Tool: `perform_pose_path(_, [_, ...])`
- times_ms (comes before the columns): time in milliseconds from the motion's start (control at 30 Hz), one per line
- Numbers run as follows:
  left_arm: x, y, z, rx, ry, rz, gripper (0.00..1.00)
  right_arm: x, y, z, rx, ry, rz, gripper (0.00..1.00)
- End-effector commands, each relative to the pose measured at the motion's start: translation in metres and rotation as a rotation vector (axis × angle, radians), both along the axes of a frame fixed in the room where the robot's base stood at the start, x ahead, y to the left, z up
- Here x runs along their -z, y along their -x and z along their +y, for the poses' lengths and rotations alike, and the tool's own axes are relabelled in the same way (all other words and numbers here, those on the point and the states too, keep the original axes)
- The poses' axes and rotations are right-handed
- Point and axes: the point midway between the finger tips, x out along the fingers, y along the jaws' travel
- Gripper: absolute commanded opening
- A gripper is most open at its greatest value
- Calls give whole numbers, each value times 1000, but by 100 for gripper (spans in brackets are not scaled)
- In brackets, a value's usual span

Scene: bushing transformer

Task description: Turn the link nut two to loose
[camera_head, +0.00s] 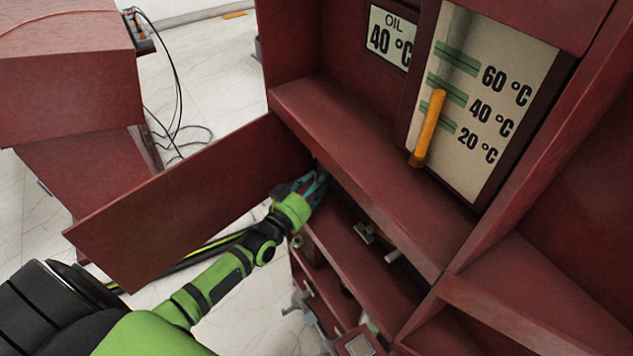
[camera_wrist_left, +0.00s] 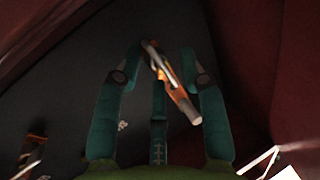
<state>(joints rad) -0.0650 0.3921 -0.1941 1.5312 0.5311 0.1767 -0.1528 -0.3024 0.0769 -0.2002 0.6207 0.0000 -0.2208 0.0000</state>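My left gripper (camera_head: 314,184) reaches into the dark opening under the red ledge, beside the hinged red door. In the left wrist view its teal fingers (camera_wrist_left: 160,62) are apart. An orange-and-metal link part (camera_wrist_left: 172,84) with a pale rod end shows between and beyond them; I cannot tell whether they touch it. Which piece is link nut two is not clear. Another orange part (camera_wrist_left: 32,152) shows at the lower left of that view. My right gripper is not in view.
The open red door (camera_head: 185,205) stands left of my left arm. The red ledge (camera_head: 375,170) overhangs the opening. Metal levers (camera_head: 366,233) sit farther right. Gauges marked in °C (camera_head: 480,105) are above. Black cables (camera_head: 172,125) lie on the floor.

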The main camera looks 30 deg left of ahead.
Motion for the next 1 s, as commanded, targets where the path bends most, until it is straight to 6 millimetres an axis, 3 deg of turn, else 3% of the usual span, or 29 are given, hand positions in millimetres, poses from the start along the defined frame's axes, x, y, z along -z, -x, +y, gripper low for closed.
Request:
perform_pose_path(33, [0, 0, 0, 0, 0, 0, 13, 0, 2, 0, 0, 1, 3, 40])
perform_pose_path(67, [0, 0, 0, 0, 0, 0, 1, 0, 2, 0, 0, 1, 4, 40])
perform_pose_path(100, [0, 0, 0, 0, 0, -1, 0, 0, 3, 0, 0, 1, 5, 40])
perform_pose_path(667, [-5, -1, 1, -2, -44, -40, 0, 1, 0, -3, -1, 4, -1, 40])
perform_pose_path(700, [-5, -2, 1, -3, -44, -40, 34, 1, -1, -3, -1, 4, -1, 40])
perform_pose_path(733, [-6, -2, 1, -3, -44, -41, 45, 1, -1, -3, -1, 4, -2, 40])
perform_pose_path(1000, [-2, -1, 0, -1, -45, -33, 45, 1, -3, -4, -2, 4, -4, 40])
